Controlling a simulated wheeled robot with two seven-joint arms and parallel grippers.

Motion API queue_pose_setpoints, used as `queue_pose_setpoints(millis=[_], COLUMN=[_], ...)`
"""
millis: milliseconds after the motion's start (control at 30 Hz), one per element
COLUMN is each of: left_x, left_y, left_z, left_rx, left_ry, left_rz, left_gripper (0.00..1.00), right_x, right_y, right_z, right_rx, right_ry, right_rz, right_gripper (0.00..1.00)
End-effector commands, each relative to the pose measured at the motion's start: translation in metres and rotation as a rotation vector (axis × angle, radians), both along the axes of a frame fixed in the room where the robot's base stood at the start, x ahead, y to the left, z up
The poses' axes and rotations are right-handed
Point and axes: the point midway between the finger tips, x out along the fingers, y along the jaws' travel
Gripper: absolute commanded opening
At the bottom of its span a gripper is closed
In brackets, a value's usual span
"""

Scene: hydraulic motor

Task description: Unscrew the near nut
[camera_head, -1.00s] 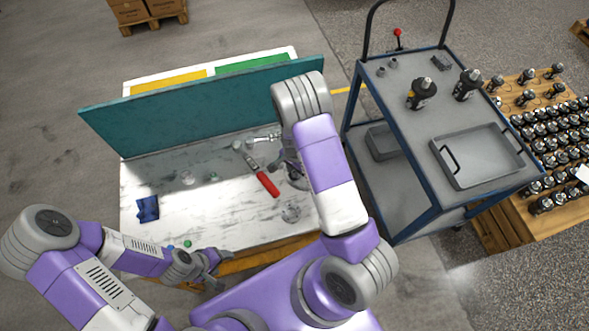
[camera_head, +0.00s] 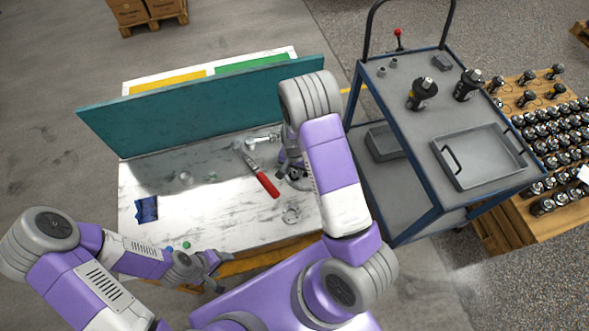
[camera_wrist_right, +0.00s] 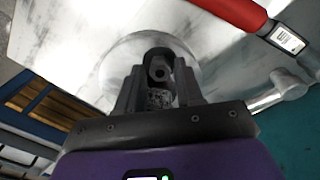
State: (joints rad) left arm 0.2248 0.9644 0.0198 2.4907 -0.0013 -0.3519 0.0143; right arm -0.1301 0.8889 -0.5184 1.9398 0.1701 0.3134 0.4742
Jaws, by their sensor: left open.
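My right gripper (camera_wrist_right: 160,92) points down over the work table (camera_head: 230,225). In the right wrist view a dark metal part with a round hole (camera_wrist_right: 158,70) sits between its two fingers, above a pale round base (camera_wrist_right: 128,50). I cannot tell whether the fingers press on it, nor pick out the near nut for certain. In the head view my right arm mostly covers this spot, with a dark part (camera_head: 296,182) showing beside it. My left gripper (camera_head: 222,272) is open and empty near the table's front edge, away from the part.
A red-handled tool (camera_head: 267,184) lies on the table left of my right gripper. Behind it are a metal tool (camera_head: 262,138) and a teal panel (camera_head: 205,108). A blue cloth (camera_head: 147,210) lies at left. A blue-framed cart (camera_head: 405,135) stands at right.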

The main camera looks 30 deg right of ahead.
Motion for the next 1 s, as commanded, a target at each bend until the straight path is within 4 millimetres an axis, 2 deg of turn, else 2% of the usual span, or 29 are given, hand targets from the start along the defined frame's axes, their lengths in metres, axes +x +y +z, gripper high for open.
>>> queue_pose_setpoints(millis=[133, 400, 500, 1000], left_x=[0.000, 0.000, 0.000, 0.000], left_y=[0.000, 0.000, 0.000, 0.000], left_z=[0.004, 0.021, 0.024, 0.024], left_rx=[0.000, 0.000, 0.000, 0.000], left_ry=[0.000, 0.000, 0.000, 0.000], left_rz=[0.000, 0.000, 0.000, 0.000], left_gripper=[0.63, 0.63, 0.63, 0.63], right_x=[0.000, 0.000, 0.000, 0.000], right_y=[0.000, 0.000, 0.000, 0.000], right_z=[0.001, 0.002, 0.002, 0.000], right_rx=[-0.001, -0.002, -0.001, 0.000], right_ry=[0.002, 0.001, 0.000, 0.000], right_rz=[-0.154, -0.737, -0.861, -0.901], right_gripper=[0.36, 0.36, 0.36, 0.36])
